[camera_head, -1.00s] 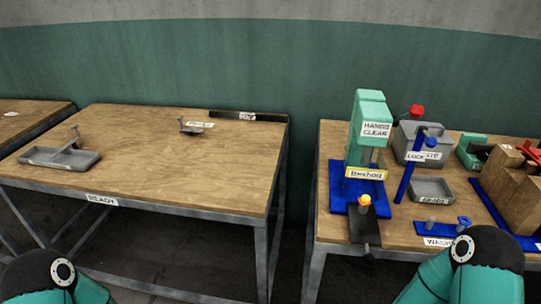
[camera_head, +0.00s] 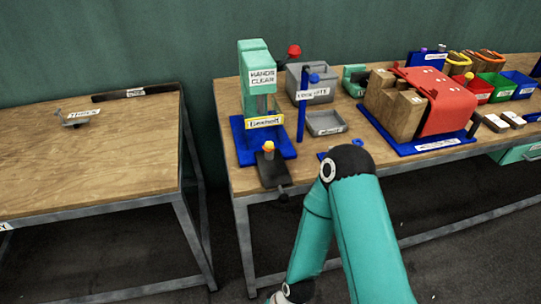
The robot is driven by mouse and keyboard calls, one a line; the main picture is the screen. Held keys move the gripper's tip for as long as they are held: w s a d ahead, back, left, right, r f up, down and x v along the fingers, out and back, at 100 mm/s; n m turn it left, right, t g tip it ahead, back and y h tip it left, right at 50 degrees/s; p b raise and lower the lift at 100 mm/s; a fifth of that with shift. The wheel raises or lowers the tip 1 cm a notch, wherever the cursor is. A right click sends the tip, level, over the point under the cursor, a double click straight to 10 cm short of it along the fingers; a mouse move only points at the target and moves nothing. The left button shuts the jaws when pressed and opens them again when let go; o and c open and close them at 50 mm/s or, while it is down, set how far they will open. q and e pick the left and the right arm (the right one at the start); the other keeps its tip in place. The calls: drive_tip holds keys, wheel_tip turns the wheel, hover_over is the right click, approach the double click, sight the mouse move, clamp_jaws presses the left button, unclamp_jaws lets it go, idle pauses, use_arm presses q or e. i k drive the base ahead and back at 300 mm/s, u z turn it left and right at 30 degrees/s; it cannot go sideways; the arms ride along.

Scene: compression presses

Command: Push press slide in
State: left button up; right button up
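The press (camera_head: 257,84) is a teal upright on a blue base, with a "HANDS CLEAR" sign and a red-knobbed lever. It stands at the near left of the right-hand workbench. No gripper fingers show clearly. My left arm is out of view.
A blue post (camera_head: 302,105), grey box and grey tray (camera_head: 325,122) stand right of the press. A red-covered wooden fixture (camera_head: 436,101) and coloured bins (camera_head: 495,86) are farther right. A left table (camera_head: 95,160) stands across a floor gap.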

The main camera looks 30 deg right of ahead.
sight(275, 174)
drive_tip(key=z, duration=1.6)
drive_tip(key=i, duration=0.1)
drive_tip(key=u, duration=2.75)
drive_tip(key=k, duration=1.25)
drive_tip(key=z, duration=0.6)
drive_tip(key=i, duration=1)
drive_tip(key=u, duration=0.05)
